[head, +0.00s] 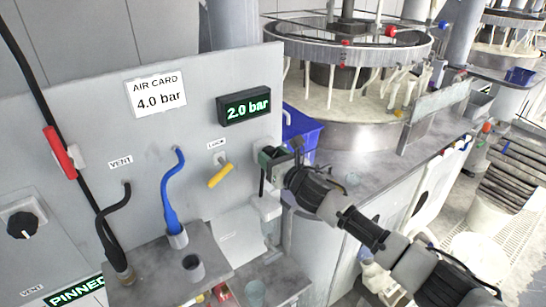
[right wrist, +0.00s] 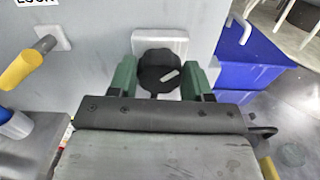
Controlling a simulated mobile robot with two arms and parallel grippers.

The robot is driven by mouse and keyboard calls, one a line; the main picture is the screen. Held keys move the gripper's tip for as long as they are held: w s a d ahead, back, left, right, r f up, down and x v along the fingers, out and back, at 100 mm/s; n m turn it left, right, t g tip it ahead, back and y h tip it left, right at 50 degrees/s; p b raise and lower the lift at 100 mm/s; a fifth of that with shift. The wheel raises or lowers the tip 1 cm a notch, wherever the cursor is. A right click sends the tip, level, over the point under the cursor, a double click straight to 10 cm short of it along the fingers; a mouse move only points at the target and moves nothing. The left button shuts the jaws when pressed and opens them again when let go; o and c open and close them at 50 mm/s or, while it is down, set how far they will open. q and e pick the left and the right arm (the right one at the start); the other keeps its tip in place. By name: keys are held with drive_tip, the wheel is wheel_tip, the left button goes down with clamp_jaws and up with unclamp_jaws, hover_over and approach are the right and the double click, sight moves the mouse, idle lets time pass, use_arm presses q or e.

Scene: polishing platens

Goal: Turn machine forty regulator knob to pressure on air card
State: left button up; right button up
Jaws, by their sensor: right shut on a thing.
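The air card (head: 157,95) on the grey panel reads 4.0 bar. The dark display (head: 244,106) to its right reads 2.0 bar in green. My right gripper (head: 270,160) is at the panel's right edge. In the right wrist view, its green fingers (right wrist: 160,80) stand on both sides of the black regulator knob (right wrist: 158,68), shut on it. The knob has a pale pointer mark and sits on a light plate (right wrist: 178,44). In the head view the gripper hides the knob. My left gripper is not in view.
A yellow-handled lock lever (head: 220,175) sticks out left of my right gripper. A blue hose (head: 170,200) and a black hose (head: 108,225) run down the panel. A blue bin (head: 302,128) stands behind the panel's right edge. The polishing machine (head: 345,95) is behind.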

drive_tip(key=m, duration=0.3)
drive_tip(key=shift+m, duration=0.4)
drive_tip(key=m+p, duration=0.1)
drive_tip(key=m, duration=0.3)
drive_tip(key=shift+w+d+m, duration=0.1)
drive_tip(key=shift+m, duration=0.2)
drive_tip(key=m, duration=0.4)
drive_tip(key=shift+f+m, duration=0.1)
drive_tip(key=shift+m, duration=0.2)
drive_tip(key=shift+m+p, duration=0.35)
drive_tip(key=shift+m, duration=1.65)
drive_tip(key=shift+f, duration=0.1)
drive_tip(key=o, duration=0.9)
drive_tip(key=shift+d, duration=0.1)
